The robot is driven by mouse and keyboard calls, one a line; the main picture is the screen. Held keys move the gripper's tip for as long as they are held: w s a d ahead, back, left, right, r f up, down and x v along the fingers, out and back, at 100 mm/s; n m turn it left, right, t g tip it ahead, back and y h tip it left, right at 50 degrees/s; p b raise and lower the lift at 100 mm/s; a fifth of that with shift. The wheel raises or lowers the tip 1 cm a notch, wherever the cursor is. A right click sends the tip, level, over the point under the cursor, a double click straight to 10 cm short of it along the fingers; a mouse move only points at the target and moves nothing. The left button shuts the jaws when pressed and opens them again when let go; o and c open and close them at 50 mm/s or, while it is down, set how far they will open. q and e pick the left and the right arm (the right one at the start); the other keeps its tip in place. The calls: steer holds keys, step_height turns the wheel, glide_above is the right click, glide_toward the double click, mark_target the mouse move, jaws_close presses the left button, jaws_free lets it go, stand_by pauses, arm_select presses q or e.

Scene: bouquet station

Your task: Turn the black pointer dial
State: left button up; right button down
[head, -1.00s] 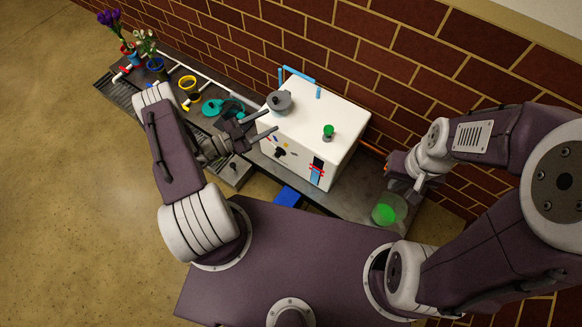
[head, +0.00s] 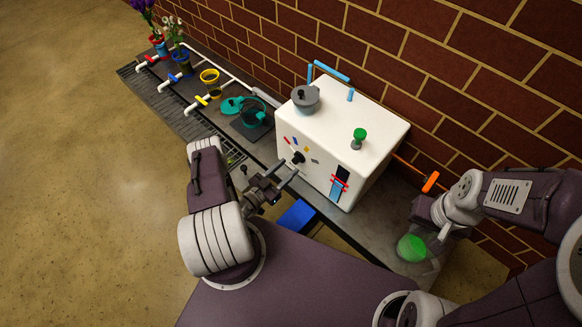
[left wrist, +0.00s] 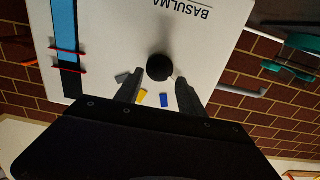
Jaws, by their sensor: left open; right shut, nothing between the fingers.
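The black pointer dial (head: 298,158) is on the front face of a white box (head: 325,175), with small coloured marks around it. In the left wrist view the round black dial (left wrist: 160,67) sits just beyond and between the spread fingertips. My left gripper (head: 285,178) is open in front of the dial, and its fingers also show in the left wrist view (left wrist: 158,88). I cannot tell if they touch the dial. The pointer's direction is not clear. My right gripper (head: 432,212) is shut and empty, away at the right, its fingers partly hidden.
An orange handle (head: 430,182) sticks out right. A teal pot (head: 253,113) stands left. A green round thing (head: 411,248) lies below my right gripper.

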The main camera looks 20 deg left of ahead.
mark_target(297, 160)
arm_select(q)
steer(key=shift+b+x, duration=0.4)
steer(key=shift+x, duration=1.05)
steer(key=shift+c, duration=0.4)
jaws_close()
